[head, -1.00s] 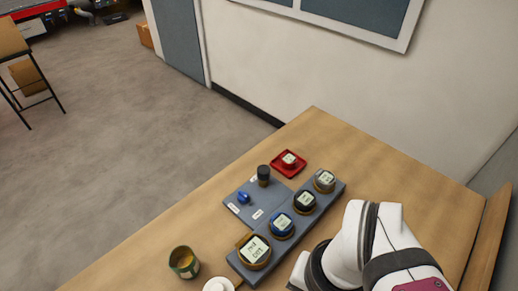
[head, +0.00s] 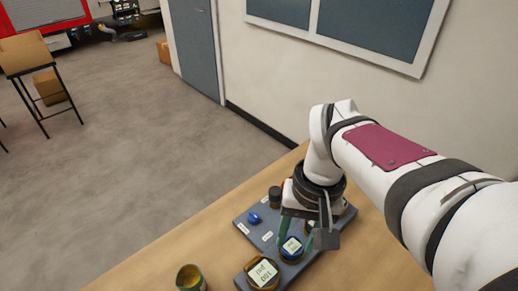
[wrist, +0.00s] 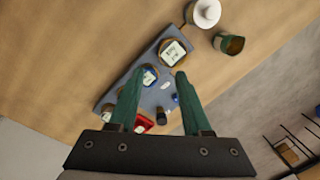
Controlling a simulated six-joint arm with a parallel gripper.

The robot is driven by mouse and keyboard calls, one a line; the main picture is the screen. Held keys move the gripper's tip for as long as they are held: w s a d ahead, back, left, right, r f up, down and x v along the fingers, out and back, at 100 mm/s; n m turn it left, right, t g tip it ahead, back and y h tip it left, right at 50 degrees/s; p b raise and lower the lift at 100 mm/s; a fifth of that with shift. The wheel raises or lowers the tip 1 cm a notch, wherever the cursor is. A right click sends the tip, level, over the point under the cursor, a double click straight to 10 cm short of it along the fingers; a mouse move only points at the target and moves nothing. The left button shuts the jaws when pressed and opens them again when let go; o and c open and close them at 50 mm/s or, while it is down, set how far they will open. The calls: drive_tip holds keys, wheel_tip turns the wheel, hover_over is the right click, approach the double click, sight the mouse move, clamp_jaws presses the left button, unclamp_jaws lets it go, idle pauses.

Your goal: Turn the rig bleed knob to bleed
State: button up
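The blue knob (head: 254,218) stands on the left part of the grey rig board (head: 240,222), with small white labels beside it. I take it to be the bleed knob; the label text is too small to read. In the wrist view the blue knob (wrist: 175,98) shows close beside the right finger. My gripper (head: 296,246) is open and empty, with two green fingers pointing down over the gauge row, right of the knob. The fingers also show spread apart in the wrist view (wrist: 158,73). My arm hides part of the board's far right end.
A dark cylinder (head: 275,197) stands behind the knob. Round gauges line the board, including a blue-rimmed one (head: 291,248) and a larger brass one (head: 262,273). A green cup (head: 190,279) stands at the front left.

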drive_tip(key=shift+o, duration=1.4)
drive_tip(key=w+a+f+n, duration=0.1)
drive_tip(key=w+a+n, duration=0.1)
drive_tip(key=w, duration=0.5)
drive_tip(key=w+a+f+n, duration=0.2)
drive_tip(key=w+a, duration=0.1)
drive_tip(key=w, duration=0.3)
drive_tip(key=shift+w+n+h, duration=0.3)
drive_tip(key=shift+w+h, duration=0.05)
drive_tip(key=shift+h, duration=0.05)
drive_tip(key=n, duration=0.3)
hover_over(254, 215)
wheel_tip(254, 215, down, 5)
wheel_tip(254, 215, down, 14)
drive_tip(key=shift+r, duration=0.1)
drive_tip(key=shift+f, duration=0.7)
clamp_jaws()
